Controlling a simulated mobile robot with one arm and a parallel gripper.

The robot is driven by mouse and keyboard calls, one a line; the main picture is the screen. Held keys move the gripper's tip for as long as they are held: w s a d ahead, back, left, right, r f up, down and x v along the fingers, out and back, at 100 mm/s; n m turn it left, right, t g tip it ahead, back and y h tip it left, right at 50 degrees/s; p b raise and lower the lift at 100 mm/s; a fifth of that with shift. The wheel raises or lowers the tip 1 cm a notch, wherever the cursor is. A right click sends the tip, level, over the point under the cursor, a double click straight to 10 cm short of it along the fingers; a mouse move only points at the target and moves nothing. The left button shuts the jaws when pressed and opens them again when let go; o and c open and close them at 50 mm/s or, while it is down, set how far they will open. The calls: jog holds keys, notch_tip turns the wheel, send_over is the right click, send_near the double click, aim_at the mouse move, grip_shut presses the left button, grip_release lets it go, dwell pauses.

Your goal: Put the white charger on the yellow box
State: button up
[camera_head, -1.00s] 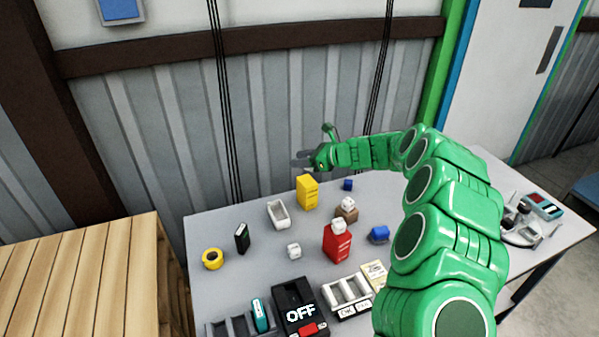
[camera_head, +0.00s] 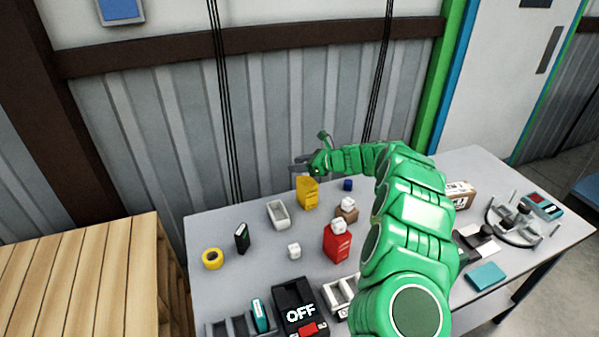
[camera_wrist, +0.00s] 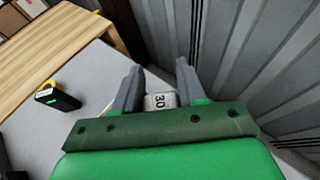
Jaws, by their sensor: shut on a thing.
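My gripper (camera_head: 299,166) is above the back of the table, just above and slightly left of the yellow box (camera_head: 307,194) in the head view. In the wrist view my gripper (camera_wrist: 159,72) is shut on the white charger (camera_wrist: 160,101), a small white block marked "30" between its fingers. The charger cannot be made out in the head view. The yellow box stands on the table with nothing seen on its top; it cannot be made out in the wrist view.
Near the yellow box are a white tray (camera_head: 278,215), a small blue cube (camera_head: 347,185), a brown box (camera_head: 346,213) and a red box (camera_head: 337,246), the last two topped by white cubes. Another white cube (camera_head: 294,251) lies in front. The corrugated wall (camera_head: 280,130) is close behind.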

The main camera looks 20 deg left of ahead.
aim_at(300, 178)
jog(key=shift+f, duration=1.55)
jog(key=shift+f, duration=0.1)
jog(key=o, duration=1.1)
jog(key=shift+c, duration=0.2)
jog(key=shift+w+d+r, duration=0.1)
jog(key=shift+d+r, duration=0.25)
jog(key=shift+d, duration=0.15)
jog(key=v, duration=1.1)
